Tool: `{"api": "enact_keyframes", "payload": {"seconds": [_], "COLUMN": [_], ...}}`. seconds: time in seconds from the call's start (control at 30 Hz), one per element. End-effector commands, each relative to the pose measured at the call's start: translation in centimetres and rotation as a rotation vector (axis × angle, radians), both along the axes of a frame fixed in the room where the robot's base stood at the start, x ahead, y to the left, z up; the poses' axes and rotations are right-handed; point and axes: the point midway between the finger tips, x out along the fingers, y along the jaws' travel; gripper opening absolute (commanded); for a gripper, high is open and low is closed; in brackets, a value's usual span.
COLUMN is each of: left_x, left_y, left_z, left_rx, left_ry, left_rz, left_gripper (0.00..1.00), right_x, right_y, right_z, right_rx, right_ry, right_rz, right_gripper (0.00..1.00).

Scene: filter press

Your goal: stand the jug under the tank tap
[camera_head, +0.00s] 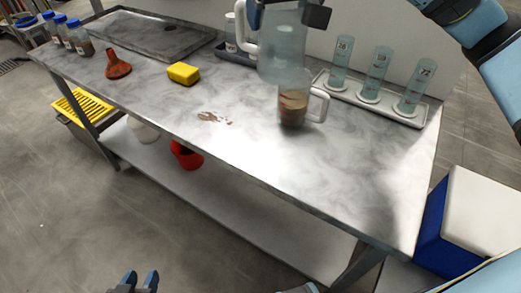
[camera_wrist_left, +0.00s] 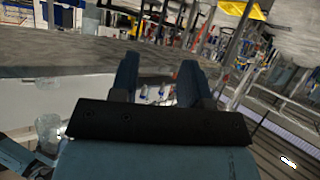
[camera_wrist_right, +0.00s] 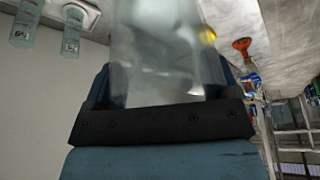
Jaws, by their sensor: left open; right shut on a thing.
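A clear jug (camera_head: 285,45) with a white handle on its left side is between the fingers of my right gripper (camera_head: 288,12), at the top of the head view. It looks upright, and its lower end overlaps a smaller clear cup (camera_head: 293,107) with brown liquid and a white handle. I cannot tell the gap between them. In the right wrist view the clear jug (camera_wrist_right: 158,55) fills the space between the fingers. My left gripper (camera_head: 140,281) is open and empty, low in front of the bench. I cannot make out a tank or tap.
The steel bench (camera_head: 240,150) has a brown spill (camera_head: 213,117), a yellow sponge (camera_head: 183,73) and an orange funnel (camera_head: 117,64). Several marked cylinders stand in a white tray (camera_head: 408,116) behind. A shallow basin (camera_head: 160,38) lies at the back left. The bench's front right is clear.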

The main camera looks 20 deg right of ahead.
Motion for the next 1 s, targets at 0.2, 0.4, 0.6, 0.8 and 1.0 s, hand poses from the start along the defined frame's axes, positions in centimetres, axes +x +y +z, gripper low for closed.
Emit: {"api": "enact_keyframes", "payload": {"seconds": [0.2,0.4,0.6,0.8,1.0], "left_x": [0.0,0.2,1.1,1.6,1.6], "left_y": [-0.1,-0.3,-1.3,-1.9,-2.0], "left_z": [-0.8,-0.8,1.0,2.2,2.5], "left_rx": [-0.007,-0.021,-0.065,-0.097,-0.105], "left_ry": [-0.007,-0.026,-0.112,-0.168,-0.181], "left_rz": [-0.002,-0.006,-0.018,-0.027,-0.028], "left_gripper": [0.43,0.43,0.43,0.43,0.43], "right_x": [-0.5,-0.6,-0.6,-0.6,-0.6], "right_y": [0.1,0.1,0.1,0.1,0.1], "right_z": [-1.5,-6.6,-11.9,-15.3,-16.5], "right_rx": [-0.006,-0.008,-0.006,-0.006,-0.005], "right_ry": [0.001,0.004,0.004,0.001,0.000], "right_rz": [0.006,0.005,0.005,0.006,0.005], "right_gripper": [0.43,0.43,0.43,0.43,0.43]}}
